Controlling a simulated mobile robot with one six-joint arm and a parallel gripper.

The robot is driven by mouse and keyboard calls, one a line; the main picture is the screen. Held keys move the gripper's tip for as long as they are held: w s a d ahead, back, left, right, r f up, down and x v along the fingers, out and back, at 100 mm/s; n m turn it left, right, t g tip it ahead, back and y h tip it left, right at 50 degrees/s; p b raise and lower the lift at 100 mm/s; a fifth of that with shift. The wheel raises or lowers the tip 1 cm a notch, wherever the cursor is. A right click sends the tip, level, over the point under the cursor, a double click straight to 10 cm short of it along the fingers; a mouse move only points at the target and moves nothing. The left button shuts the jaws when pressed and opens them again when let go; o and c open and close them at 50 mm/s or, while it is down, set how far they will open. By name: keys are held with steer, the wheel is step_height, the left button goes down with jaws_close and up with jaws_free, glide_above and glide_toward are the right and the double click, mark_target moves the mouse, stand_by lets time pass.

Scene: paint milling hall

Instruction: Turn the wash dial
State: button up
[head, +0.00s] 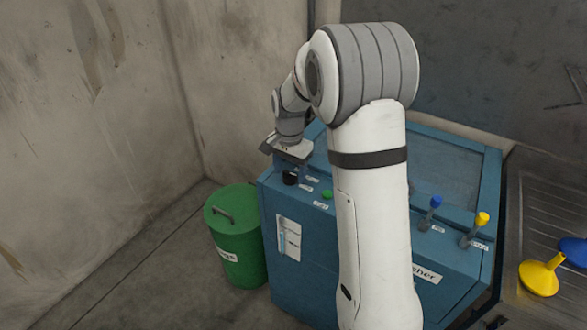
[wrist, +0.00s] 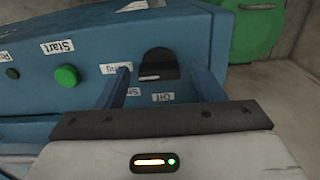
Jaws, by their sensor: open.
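The wash dial is a black round knob (wrist: 158,66) on the sloped front panel of the blue washer. It lies between and just beyond my fingertips in the wrist view, apart from them as far as I can see. A light line marks its face, and small labels stand around it, one reading "Off". In the head view the dial (head: 290,178) shows at the washer's left end, below my gripper (head: 290,160). My gripper (wrist: 161,78) is open and empty, with one blue finger on each side of the dial.
A green start button (wrist: 67,76) sits beside the dial. The blue washer (head: 300,270) has blue-topped (head: 436,202) and yellow-topped (head: 482,220) levers at right. A green lidded bin (head: 236,235) stands left. A yellow funnel (head: 541,275) lies on the grating at right.

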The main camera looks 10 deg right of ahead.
mark_target(290, 173)
step_height(290, 173, up, 8)
steer(key=shift+f, duration=0.1)
stand_by(0.4)
steer(key=shift+s, duration=0.1)
